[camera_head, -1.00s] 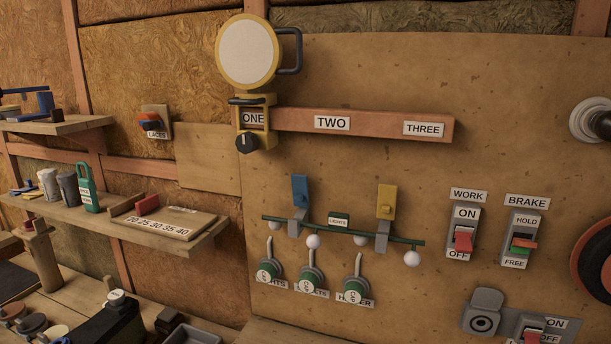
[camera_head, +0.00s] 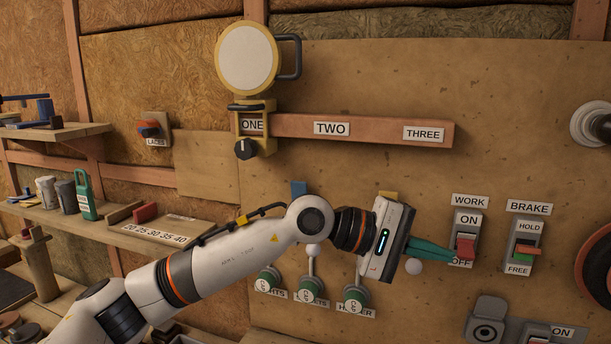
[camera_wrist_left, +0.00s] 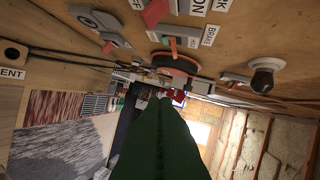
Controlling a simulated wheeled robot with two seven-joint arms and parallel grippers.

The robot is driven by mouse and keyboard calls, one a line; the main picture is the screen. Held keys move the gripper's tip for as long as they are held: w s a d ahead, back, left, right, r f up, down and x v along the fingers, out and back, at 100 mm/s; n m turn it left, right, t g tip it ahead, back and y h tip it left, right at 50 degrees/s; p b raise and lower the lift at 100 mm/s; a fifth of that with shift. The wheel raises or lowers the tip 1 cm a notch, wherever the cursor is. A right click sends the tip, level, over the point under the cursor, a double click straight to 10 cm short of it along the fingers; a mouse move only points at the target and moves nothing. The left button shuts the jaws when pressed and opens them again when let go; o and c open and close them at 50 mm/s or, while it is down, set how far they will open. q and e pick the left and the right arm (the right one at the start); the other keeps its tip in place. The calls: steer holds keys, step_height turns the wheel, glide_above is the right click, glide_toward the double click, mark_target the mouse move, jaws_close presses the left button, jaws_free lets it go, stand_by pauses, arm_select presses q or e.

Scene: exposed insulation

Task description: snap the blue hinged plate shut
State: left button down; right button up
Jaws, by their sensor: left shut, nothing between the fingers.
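The blue hinged plate (camera_head: 299,187) is on the wooden board, above the row of levers. Only its upper end shows; my left arm hides the rest and its grey mount. My left gripper (camera_head: 452,255) is to the right of the plate and well apart from it. Its green fingers are together and empty, pointing right, with the tips in front of or beside the WORK switch's OFF label; I cannot tell if they touch. In the left wrist view the shut fingers (camera_wrist_left: 160,110) fill the lower middle, and the blue plate is not seen there. My right gripper is not in view.
A yellow plate (camera_head: 389,195) is mostly behind my left gripper, with a white ball (camera_head: 414,267) below the fingers. The WORK switch (camera_head: 466,240) and BRAKE switch (camera_head: 524,245) are at the right. Capped levers (camera_head: 311,289) sit below my arm.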

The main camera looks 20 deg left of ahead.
arm_select(q)
steer(key=w+a+r+m+t+y, duration=0.1)
steer(key=a+r+y, duration=0.3)
steer(key=a, duration=0.4)
steer(key=w+a+r+m+t+y, duration=0.2)
steer(key=w+a+r+t+y, duration=0.1)
steer(key=a, duration=0.5)
steer(key=w+a+r+m+t+y, duration=0.2)
steer(key=a+r+y, duration=0.3)
steer(key=a+y, duration=0.2)
steer(key=shift+a+r, duration=0.25)
steer(key=shift+a, duration=0.45)
steer(key=shift+w, duration=0.2)
steer(key=p+x, duration=0.1)
steer(key=x, duration=0.9)
steer(key=shift+p, duration=0.4)
